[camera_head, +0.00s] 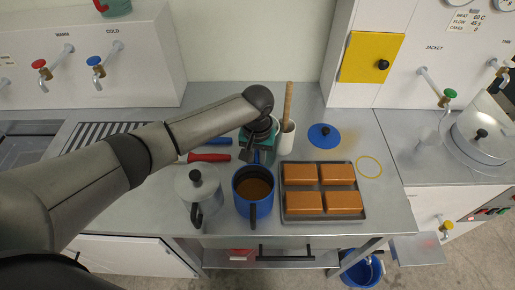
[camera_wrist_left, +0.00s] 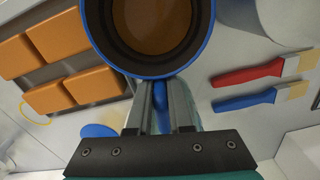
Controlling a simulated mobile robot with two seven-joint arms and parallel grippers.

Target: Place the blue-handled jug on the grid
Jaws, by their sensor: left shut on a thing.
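The blue jug (camera_head: 240,197) holds brown liquid and stands upright on the steel worktop, at the middle front. In the left wrist view its round blue rim (camera_wrist_left: 92,42) fills the top. My left gripper (camera_head: 258,153) reaches it from the back and is shut on its blue handle (camera_wrist_left: 160,105), between the fingers (camera_wrist_left: 160,90) in the wrist view. Whether the jug's base touches the worktop, I cannot tell. The grid (camera_head: 88,133), a dark striped panel, lies in the worktop at the left, partly behind my left arm. My right gripper is not in view.
A grey lidded pot (camera_head: 200,190) stands close left of the jug. A tray (camera_head: 362,213) of orange-brown blocks lies close right. Red-handled (camera_head: 208,157) and blue-handled tools lie behind, beside a white container (camera_head: 286,138) with a wooden stick. A blue lid (camera_head: 323,136) lies back right.

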